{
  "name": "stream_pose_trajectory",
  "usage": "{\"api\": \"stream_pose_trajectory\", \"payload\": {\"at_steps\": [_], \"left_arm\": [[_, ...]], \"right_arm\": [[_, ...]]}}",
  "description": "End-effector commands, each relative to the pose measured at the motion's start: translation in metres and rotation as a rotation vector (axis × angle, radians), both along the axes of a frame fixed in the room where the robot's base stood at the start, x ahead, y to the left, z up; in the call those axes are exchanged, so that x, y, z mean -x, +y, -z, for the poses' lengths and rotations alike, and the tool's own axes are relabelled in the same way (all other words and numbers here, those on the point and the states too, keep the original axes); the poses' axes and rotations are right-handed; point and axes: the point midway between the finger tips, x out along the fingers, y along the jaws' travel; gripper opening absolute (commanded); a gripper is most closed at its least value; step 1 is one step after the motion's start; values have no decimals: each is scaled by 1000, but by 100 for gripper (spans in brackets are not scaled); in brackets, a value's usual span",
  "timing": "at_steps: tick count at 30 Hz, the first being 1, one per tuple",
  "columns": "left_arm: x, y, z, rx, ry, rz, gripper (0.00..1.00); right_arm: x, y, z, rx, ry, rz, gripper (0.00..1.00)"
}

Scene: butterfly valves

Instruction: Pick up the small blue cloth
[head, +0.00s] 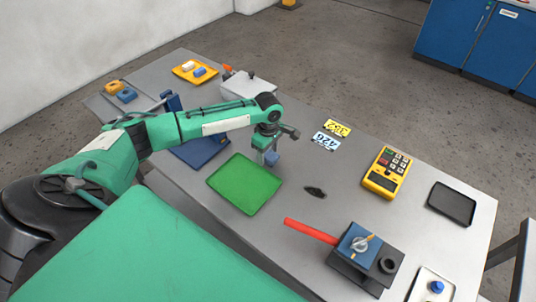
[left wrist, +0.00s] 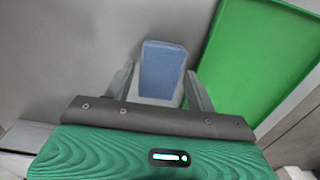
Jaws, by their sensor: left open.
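The small blue cloth (left wrist: 162,70) looks like a folded blue pad and lies on the grey table. In the head view the blue cloth (head: 272,158) shows just under my left gripper (head: 268,150), beyond the green tray (head: 245,184). In the left wrist view my left gripper (left wrist: 160,90) points down with its fingers apart, one on each side of the cloth. I cannot tell whether either finger touches it. The tray's edge (left wrist: 208,50) is close to the right finger there. My right gripper is not in view.
A dark oval item (head: 315,191) lies to the right of the tray. A valve with a red handle (head: 311,231) stands nearer the front. Yellow and blue number plates (head: 331,134), a yellow keypad device (head: 385,172) and a black tray (head: 452,204) lie further right. A dark blue tray (head: 203,148) is left.

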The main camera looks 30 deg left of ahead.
Motion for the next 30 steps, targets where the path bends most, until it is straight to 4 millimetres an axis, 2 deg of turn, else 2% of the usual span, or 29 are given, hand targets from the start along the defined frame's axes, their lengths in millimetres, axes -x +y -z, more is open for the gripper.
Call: {"api": "stream_pose_trajectory", "payload": {"at_steps": [3,9,14,15,24,30], "left_arm": [[0,1,7,-2,1,0,56],[0,0,7,-1,0,0,56],[0,0,7,-1,0,0,25],[0,0,7,-1,0,0,23],[0,0,5,-1,0,0,23],[0,0,-12,0,-1,1,23]], "right_arm": [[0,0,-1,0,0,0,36],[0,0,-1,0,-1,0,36],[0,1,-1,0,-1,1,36],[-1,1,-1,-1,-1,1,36],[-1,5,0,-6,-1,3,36],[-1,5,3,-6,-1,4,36]]}}
